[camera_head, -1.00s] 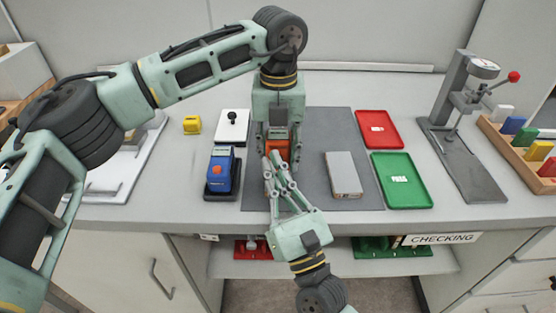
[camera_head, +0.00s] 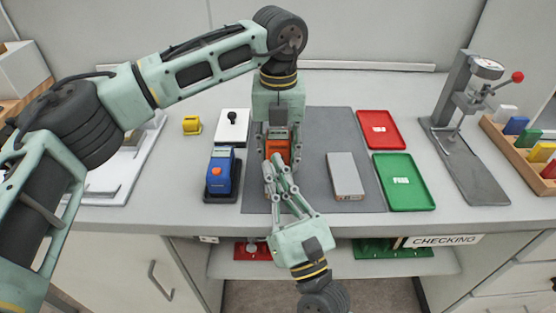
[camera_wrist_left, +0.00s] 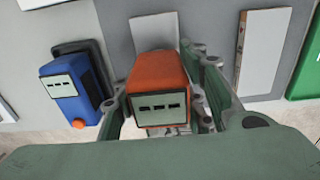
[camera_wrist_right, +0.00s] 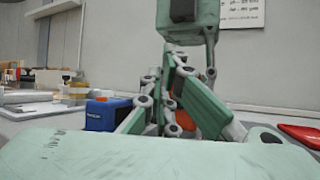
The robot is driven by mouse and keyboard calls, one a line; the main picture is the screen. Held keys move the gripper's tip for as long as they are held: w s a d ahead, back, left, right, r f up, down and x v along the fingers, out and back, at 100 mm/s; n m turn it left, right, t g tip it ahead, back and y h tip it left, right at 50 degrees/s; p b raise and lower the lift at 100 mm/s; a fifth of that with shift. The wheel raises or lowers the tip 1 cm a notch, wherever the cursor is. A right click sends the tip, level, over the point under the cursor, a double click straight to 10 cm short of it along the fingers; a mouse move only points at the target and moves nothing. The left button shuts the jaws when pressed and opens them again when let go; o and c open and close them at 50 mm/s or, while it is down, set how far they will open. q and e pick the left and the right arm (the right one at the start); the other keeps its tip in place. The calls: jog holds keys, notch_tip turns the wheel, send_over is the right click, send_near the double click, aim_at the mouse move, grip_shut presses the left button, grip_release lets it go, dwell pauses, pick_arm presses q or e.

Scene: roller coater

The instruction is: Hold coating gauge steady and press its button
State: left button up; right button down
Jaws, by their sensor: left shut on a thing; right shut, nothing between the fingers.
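An orange gauge (camera_head: 277,150) with a pale display of dashes is held over the grey mat (camera_head: 327,126). In the left wrist view the gauge (camera_wrist_left: 158,78) sits between the fingers of my left gripper (camera_wrist_left: 165,100), which is shut on it. My right gripper (camera_head: 269,172) is shut and empty at the near side of the gauge, its fingertips close to it. I cannot tell whether they touch. In the right wrist view the closed fingers (camera_wrist_right: 170,100) hide most of the gauge. I cannot make out the gauge's button.
A blue device (camera_head: 220,172) with an orange button stands left of the mat. A white plate (camera_head: 232,130) and a yellow block (camera_head: 192,124) are behind it. A grey block (camera_head: 345,174) lies right of my grippers, then red (camera_head: 379,127) and green trays (camera_head: 403,182). A test stand (camera_head: 462,130) is farther right.

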jog(key=s, duration=0.5)
dwell(0.8)
